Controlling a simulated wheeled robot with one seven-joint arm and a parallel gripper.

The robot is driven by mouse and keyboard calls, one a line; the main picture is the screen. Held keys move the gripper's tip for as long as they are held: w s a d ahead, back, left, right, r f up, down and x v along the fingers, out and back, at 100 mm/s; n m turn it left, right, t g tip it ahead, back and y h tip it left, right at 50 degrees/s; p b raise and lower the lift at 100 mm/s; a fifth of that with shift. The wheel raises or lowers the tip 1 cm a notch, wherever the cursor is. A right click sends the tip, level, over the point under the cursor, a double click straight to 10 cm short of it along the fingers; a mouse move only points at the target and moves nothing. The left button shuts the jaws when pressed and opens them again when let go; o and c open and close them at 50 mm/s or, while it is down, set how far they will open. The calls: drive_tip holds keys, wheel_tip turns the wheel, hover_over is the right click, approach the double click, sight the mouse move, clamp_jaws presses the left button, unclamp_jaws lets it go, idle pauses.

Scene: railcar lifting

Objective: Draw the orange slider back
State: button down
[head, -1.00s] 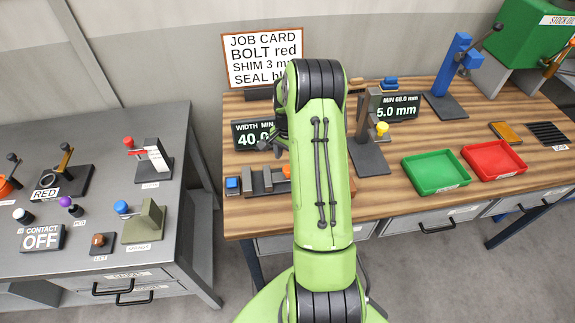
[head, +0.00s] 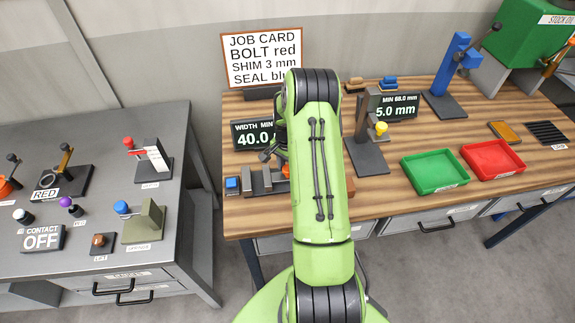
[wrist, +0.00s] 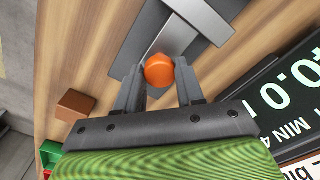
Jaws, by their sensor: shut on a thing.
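The orange slider (wrist: 160,70) has a round orange knob beside grey metal bars in the wrist view. A sliver of orange (head: 286,171) shows beside my arm in the head view. My gripper (wrist: 159,82) is shut on the knob, with one finger on each side. In the head view my arm hides most of the gripper and part of the grey gauge fixture (head: 262,184). A display (head: 253,135) behind the fixture reads WIDTH MIN, 40.0 as far as it shows.
A blue block (head: 232,185) sits at the fixture's left end. A dark stand with a yellow knob (head: 381,128) rises right of my arm. Green (head: 436,186) and red (head: 521,176) trays lie farther right. A grey bench (head: 190,240) with levers stands left across a gap.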

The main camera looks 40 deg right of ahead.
drive_tip(key=shift+s+d+f+b, duration=0.1)
drive_tip(key=shift+s+d+b, duration=0.2)
drive_tip(key=shift+d, duration=0.2)
drive_tip(key=shift+s+d+b, duration=0.2)
drive_tip(key=shift+s+d, duration=0.05)
drive_tip(key=shift+d, duration=0.2)
drive_tip(key=shift+s+d, duration=0.3)
drive_tip(key=c, duration=0.7)
unclamp_jaws()
drive_tip(key=shift+r, duration=0.5)
wheel_tip(320, 180, up, 15)
